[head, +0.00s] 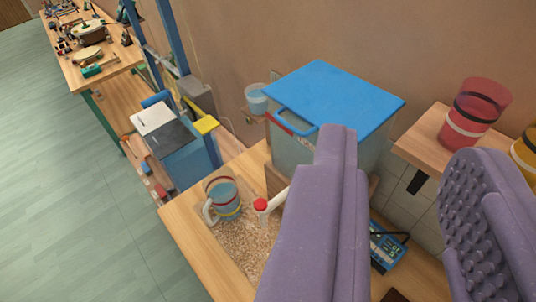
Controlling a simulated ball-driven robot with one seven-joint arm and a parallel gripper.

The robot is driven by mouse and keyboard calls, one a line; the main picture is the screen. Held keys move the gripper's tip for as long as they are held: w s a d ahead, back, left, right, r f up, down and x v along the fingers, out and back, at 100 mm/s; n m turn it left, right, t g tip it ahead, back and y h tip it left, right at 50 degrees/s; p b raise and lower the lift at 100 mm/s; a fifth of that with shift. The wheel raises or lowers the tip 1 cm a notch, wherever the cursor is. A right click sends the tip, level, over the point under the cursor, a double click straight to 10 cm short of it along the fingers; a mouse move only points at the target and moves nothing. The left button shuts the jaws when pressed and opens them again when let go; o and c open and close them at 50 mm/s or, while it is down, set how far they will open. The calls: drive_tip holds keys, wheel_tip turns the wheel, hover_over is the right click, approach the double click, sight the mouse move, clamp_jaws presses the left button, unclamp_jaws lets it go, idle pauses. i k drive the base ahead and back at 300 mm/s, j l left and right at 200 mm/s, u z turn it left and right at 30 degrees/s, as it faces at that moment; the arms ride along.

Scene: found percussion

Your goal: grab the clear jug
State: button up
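The clear jug (225,198) stands on a patch of pale grains near the left end of the wooden bench. It looks see-through and bluish, with a dark red band at the top, a yellow band low down and a pale handle on its lower left. My gripper (407,145) shows as two big purple fingers at the lower right. The fingers are wide apart with nothing between them. The jug is to the left of the left finger and beyond it, clear of both fingers. The right finger's inner face is studded.
A white tube with a red cap (262,205) lies right beside the jug. A large bin with a blue lid (335,98) stands behind the fingers. A red cup (475,112) sits on a wall shelf (425,142) at right. Open floor (70,190) lies left.

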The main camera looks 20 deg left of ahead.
sight(220, 186)
drive_tip(key=i+j, duration=0.1)
drive_tip(key=j, duration=0.4)
drive_tip(key=i+j, duration=0.15)
drive_tip(key=j, duration=0.3)
drive_tip(key=i+j, duration=0.1)
drive_tip(key=j, duration=0.4)
drive_tip(key=i+j, duration=0.25)
drive_tip(key=j, duration=0.2)
drive_tip(key=i+j, duration=0.3)
drive_tip(key=i+j+z, duration=0.1)
drive_tip(key=i+j, duration=0.15)
drive_tip(key=j, duration=0.3)
